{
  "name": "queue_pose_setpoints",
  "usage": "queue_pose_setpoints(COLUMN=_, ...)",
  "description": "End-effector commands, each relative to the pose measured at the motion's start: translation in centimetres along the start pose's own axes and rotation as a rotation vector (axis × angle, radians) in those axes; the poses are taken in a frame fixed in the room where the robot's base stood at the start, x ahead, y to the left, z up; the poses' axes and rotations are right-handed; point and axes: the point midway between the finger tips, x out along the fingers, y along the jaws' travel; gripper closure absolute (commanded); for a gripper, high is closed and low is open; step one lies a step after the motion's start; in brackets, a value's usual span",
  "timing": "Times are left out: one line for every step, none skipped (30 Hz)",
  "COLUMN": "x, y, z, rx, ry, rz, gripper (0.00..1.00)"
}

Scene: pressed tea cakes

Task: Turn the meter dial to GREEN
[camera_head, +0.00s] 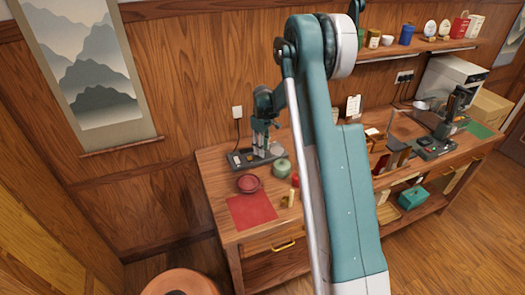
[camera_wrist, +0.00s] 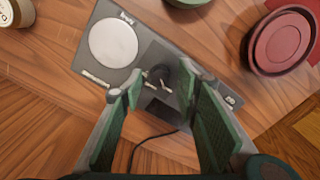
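The meter (camera_wrist: 150,50) is a flat dark grey panel with a round white plate (camera_wrist: 114,42) and a small black dial knob (camera_wrist: 158,74). Its lettering is too small and turned to read, so I cannot tell where the dial points. My gripper (camera_wrist: 161,72) is open, its two green-padded fingers on either side of the knob. A gap shows between the fingers and the knob; contact cannot be made out. In the head view my gripper (camera_head: 261,133) hangs down over the meter (camera_head: 246,158) at the table's back left.
A black cable (camera_wrist: 150,137) runs from the meter. My arm hides the table's middle in the head view.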

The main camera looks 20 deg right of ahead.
Motion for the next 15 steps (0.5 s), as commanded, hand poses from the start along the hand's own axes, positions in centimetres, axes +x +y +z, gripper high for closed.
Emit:
queue_pose_setpoints(x=0.44, y=0.03, z=-0.03, rx=0.000, ry=0.000, rz=0.000, gripper=0.68)
queue_pose_setpoints(x=0.64, y=0.04, z=-0.04, rx=0.000, ry=0.000, rz=0.000, gripper=0.68)
queue_pose_setpoints(x=0.87, y=0.03, z=-0.04, rx=0.000, ry=0.000, rz=0.000, gripper=0.68)
queue_pose_setpoints(x=1.01, y=0.03, z=-0.03, rx=0.000, ry=0.000, rz=0.000, gripper=0.68)
queue_pose_setpoints(x=1.13, y=0.02, z=-0.02, rx=0.000, ry=0.000, rz=0.000, gripper=0.68)
queue_pose_setpoints(x=1.25, y=0.01, z=-0.01, rx=0.000, ry=0.000, rz=0.000, gripper=0.68)
queue_pose_setpoints(x=1.32, y=0.01, z=-0.01, rx=0.000, ry=0.000, rz=0.000, gripper=0.68)
queue_pose_setpoints(x=1.36, y=0.00, z=0.00, rx=0.000, ry=0.000, rz=0.000, gripper=0.68)
queue_pose_setpoints(x=1.39, y=0.00, z=0.00, rx=0.000, ry=0.000, rz=0.000, gripper=0.68)
queue_pose_setpoints(x=1.41, y=0.00, z=0.00, rx=0.000, ry=0.000, rz=0.000, gripper=0.68)
queue_pose_setpoints(x=1.41, y=0.00, z=0.00, rx=0.000, ry=0.000, rz=0.000, gripper=0.68)
queue_pose_setpoints(x=1.41, y=0.00, z=0.00, rx=0.000, ry=0.000, rz=0.000, gripper=0.68)
queue_pose_setpoints(x=1.40, y=0.00, z=0.00, rx=0.000, ry=0.000, rz=0.000, gripper=0.68)
queue_pose_setpoints(x=1.40, y=0.00, z=0.00, rx=0.000, ry=0.000, rz=0.000, gripper=0.68)
queue_pose_setpoints(x=1.40, y=0.00, z=0.00, rx=0.000, ry=0.000, rz=0.000, gripper=0.68)
